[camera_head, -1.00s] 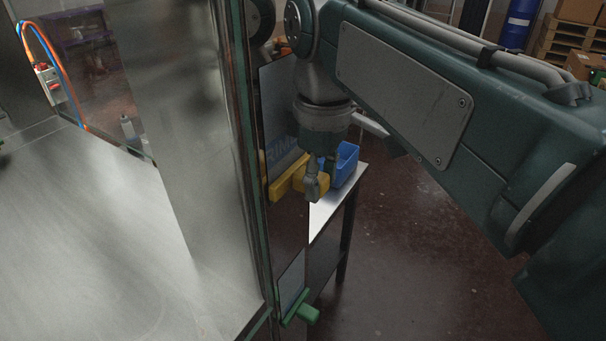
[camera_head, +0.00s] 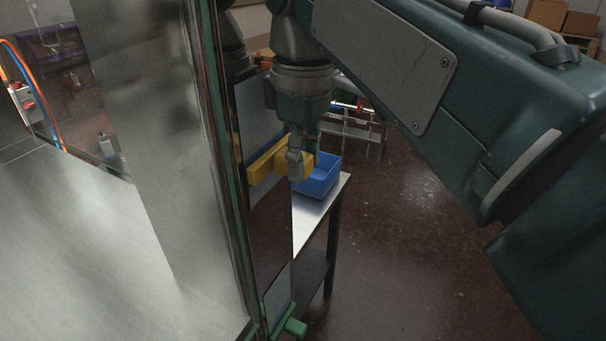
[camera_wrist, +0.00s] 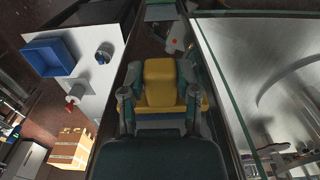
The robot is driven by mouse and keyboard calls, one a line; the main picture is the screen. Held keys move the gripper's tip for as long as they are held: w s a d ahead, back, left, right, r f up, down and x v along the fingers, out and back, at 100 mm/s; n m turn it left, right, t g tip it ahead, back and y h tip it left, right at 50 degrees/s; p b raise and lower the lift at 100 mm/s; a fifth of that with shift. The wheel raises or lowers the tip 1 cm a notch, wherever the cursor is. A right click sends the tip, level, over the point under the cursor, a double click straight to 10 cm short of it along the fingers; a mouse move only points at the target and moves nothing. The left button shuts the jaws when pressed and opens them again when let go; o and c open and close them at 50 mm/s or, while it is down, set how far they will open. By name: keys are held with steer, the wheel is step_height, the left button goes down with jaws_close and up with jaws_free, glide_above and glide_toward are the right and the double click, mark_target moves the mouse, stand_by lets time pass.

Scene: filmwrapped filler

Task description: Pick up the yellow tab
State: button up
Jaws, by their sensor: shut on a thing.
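The yellow tab (camera_head: 268,163) sticks out from the edge of the upright panel in the middle of the head view. My gripper (camera_head: 298,163) is at its right end, with one finger in front of the tab. In the wrist view the yellow tab (camera_wrist: 163,85) lies between the two fingers of my gripper (camera_wrist: 160,100), which are shut on it. The tab's inner end is against the panel, and I cannot tell whether it is still attached there.
A blue bin (camera_head: 320,178) stands on a metal table (camera_head: 318,222) behind the gripper. A green tab (camera_head: 294,327) sits lower on the panel. A glass-edged wall (camera_head: 215,170) and a wide metal surface (camera_head: 80,240) are on the left. Open floor lies at the right.

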steer(key=shift+r, duration=0.8)
steer(key=s+d, duration=0.4)
steer(key=d, duration=0.5)
steer(key=s+d, duration=0.3)
steer(key=d, duration=0.6)
steer(key=w, duration=0.1)
steer(key=w+r, duration=0.1)
steer(key=w, duration=0.1)
steer(key=w+d+r, duration=0.1)
steer(key=w, duration=0.1)
steer(key=shift+r, duration=0.25)
steer(key=shift+s, duration=0.1)
steer(key=shift+s+d, duration=0.3)
steer(key=shift+d, duration=0.35)
steer(key=shift+s+d, duration=0.25)
steer(key=shift+d, duration=0.4)
steer(key=shift+d, duration=0.1)
steer(key=shift+s+d, duration=0.3)
steer(key=shift+d, duration=0.4)
steer(key=shift+s+d, duration=0.25)
steer(key=shift+d, duration=0.4)
